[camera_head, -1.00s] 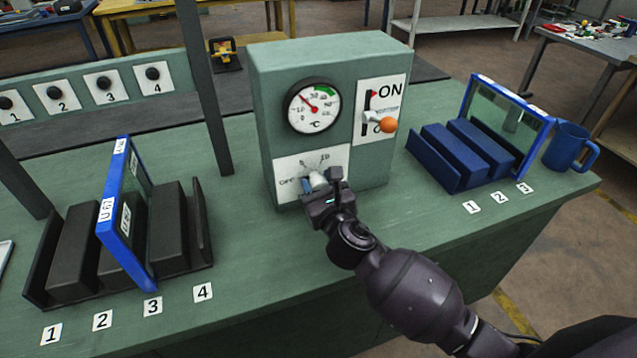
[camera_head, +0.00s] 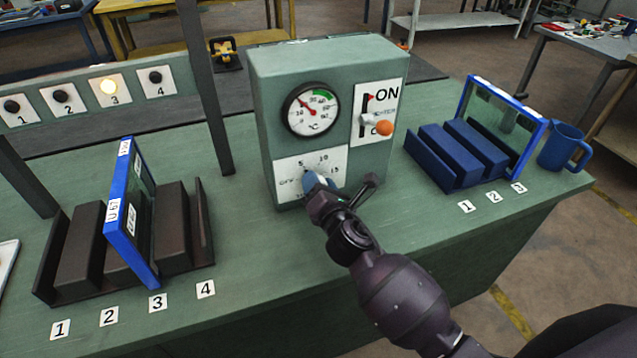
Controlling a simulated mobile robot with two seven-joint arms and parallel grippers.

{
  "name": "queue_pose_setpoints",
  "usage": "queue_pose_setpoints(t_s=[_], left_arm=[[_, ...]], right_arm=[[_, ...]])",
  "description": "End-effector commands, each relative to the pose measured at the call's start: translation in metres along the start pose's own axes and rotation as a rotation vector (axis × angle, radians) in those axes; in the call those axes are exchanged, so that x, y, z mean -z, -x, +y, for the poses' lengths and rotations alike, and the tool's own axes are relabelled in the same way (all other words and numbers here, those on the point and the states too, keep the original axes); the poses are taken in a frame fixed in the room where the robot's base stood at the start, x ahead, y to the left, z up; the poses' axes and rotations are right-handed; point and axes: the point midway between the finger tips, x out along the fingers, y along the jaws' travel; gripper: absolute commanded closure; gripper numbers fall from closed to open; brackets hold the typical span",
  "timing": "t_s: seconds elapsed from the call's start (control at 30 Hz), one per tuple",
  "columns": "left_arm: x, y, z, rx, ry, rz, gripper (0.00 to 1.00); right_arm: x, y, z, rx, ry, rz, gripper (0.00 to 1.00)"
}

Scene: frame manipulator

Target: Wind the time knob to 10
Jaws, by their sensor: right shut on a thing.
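The time knob (camera_head: 311,179) is on the white dial plate (camera_head: 285,170) low on the front of a green control box (camera_head: 266,112). The plate reads OFF, 5, 10 and 15 around the knob. My right gripper (camera_head: 322,190) is shut on the knob, its body tilted and covering the knob's lower right. A blue and pale part of the knob shows at the fingertips. I cannot tell exactly which mark it points to. My left gripper is not in view.
The box also bears a round temperature gauge (camera_head: 311,109) and an ON switch with an orange-knobbed lever (camera_head: 384,128). A black rack (camera_head: 43,262) stands left, a blue rack (camera_head: 428,165) and mug (camera_head: 562,148) right. Numbered lamps are behind left; lamp 3 (camera_head: 108,87) is lit.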

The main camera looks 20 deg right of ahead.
Motion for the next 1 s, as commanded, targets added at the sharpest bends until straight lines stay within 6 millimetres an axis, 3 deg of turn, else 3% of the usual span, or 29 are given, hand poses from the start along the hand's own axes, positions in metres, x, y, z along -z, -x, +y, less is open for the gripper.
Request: queue_pose_setpoints(t_s=[1.0], left_arm=[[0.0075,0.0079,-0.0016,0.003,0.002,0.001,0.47]], right_arm=[[0.0017,0.0003,-0.0029,0.001,-0.923,0.0,0.8]])
